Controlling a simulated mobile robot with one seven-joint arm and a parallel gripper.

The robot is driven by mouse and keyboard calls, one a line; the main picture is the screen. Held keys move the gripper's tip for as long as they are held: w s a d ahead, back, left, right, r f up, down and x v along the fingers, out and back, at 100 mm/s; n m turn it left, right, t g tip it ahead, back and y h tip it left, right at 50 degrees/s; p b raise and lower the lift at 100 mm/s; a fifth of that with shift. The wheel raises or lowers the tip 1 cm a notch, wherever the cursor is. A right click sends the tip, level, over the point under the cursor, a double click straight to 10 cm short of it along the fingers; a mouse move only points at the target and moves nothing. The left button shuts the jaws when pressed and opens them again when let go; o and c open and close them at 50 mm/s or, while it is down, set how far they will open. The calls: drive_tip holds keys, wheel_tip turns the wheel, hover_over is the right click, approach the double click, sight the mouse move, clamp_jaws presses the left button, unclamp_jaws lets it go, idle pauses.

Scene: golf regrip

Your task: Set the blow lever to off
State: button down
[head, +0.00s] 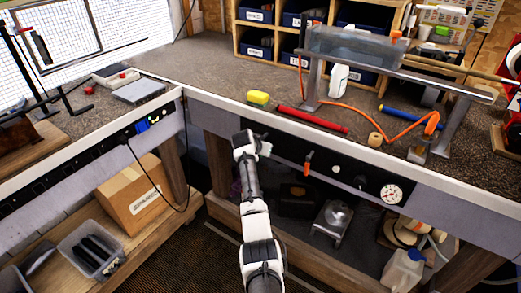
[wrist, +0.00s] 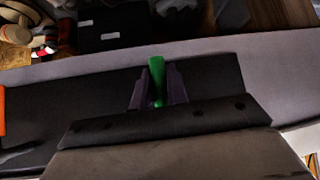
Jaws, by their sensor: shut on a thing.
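My gripper (head: 264,148) is at the left part of the black panel on the bench front in the head view. In the wrist view my gripper (wrist: 157,88) has its two dark fingers closed on a green lever (wrist: 157,68). The green lever stands out between the fingers; its lower part is hidden by them. The head view does not show the green lever, as my gripper covers that spot. No label beside it can be read, so I cannot tell its setting.
An orange lever (head: 307,162) is on the panel right of my gripper, with a dark knob (head: 360,182) and round gauge (head: 391,193) farther right. A cardboard box (head: 135,195) sits on the lower shelf.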

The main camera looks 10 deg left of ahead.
drive_tip(key=shift+r, duration=0.1)
idle(0.3)
drive_tip(key=c, duration=1.4)
unclamp_jaws()
drive_tip(key=shift+d, duration=0.1)
drive_tip(key=b+v, duration=0.2)
drive_tip(key=v, duration=1.1)
drive_tip(key=shift+s+r, duration=0.15)
drive_tip(key=shift+s, duration=0.15)
drive_tip(key=shift+a+r, duration=0.1)
drive_tip(key=shift+a, duration=0.15)
